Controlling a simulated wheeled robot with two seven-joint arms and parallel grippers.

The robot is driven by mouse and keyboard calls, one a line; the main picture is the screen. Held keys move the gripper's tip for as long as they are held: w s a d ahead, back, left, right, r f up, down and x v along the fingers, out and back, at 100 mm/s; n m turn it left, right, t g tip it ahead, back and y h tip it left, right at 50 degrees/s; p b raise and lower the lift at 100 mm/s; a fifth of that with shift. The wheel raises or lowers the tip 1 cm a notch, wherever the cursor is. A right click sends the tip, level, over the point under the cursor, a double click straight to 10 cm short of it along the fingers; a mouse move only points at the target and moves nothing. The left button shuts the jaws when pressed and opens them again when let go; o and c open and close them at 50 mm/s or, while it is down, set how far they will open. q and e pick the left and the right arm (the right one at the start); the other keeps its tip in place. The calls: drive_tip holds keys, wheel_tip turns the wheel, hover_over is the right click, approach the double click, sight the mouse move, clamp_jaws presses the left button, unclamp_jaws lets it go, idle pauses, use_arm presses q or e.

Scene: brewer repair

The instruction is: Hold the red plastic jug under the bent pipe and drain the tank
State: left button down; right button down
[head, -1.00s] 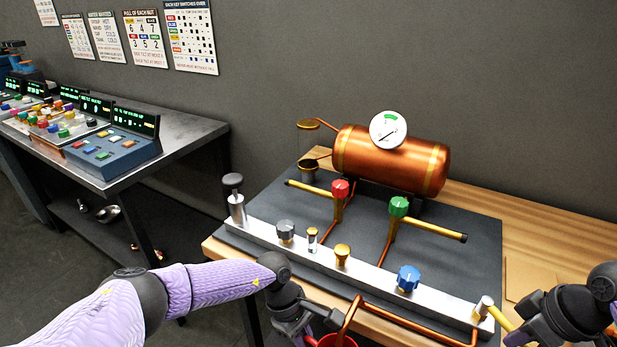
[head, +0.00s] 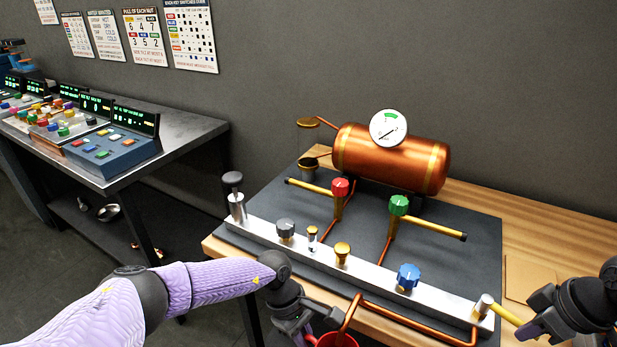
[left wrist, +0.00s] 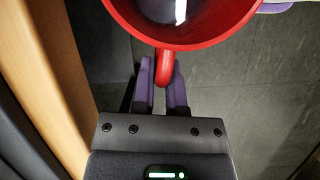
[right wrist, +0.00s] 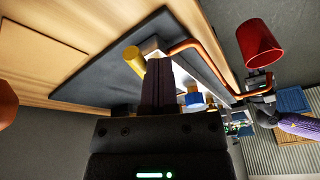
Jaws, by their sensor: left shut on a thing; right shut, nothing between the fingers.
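The red plastic jug (head: 337,340) is at the bottom of the head view, below the end of the bent copper pipe (head: 350,312). My left gripper (left wrist: 165,75) is shut on its handle, and the left wrist view looks partly into the jug (left wrist: 185,40); a pale glint shows inside. The copper tank (head: 380,162) with a white gauge (head: 388,127) lies at the back of the board. My right gripper (head: 530,328) is shut and empty beside the yellow lever (head: 508,313) at the rail's right end. The lever also shows in the right wrist view (right wrist: 134,58). I see no flow from the pipe.
The metal rail (head: 370,275) carries grey, brass and blue knobs. Red (head: 340,187) and green (head: 399,205) valve knobs stand behind it. Bare wooden tabletop (head: 560,245) is at the right. A second table (head: 185,130) with button panels stands at the left.

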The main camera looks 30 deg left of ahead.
drive_tip(key=shift+w+d, duration=0.3)
drive_tip(key=shift+w, duration=0.2)
drive_tip(key=shift+w+d, duration=0.2)
drive_tip(key=shift+w, duration=0.35)
drive_tip(key=shift+s+a, duration=0.15)
drive_tip(key=shift+s, duration=0.45)
drive_tip(key=shift+r, duration=3.55)
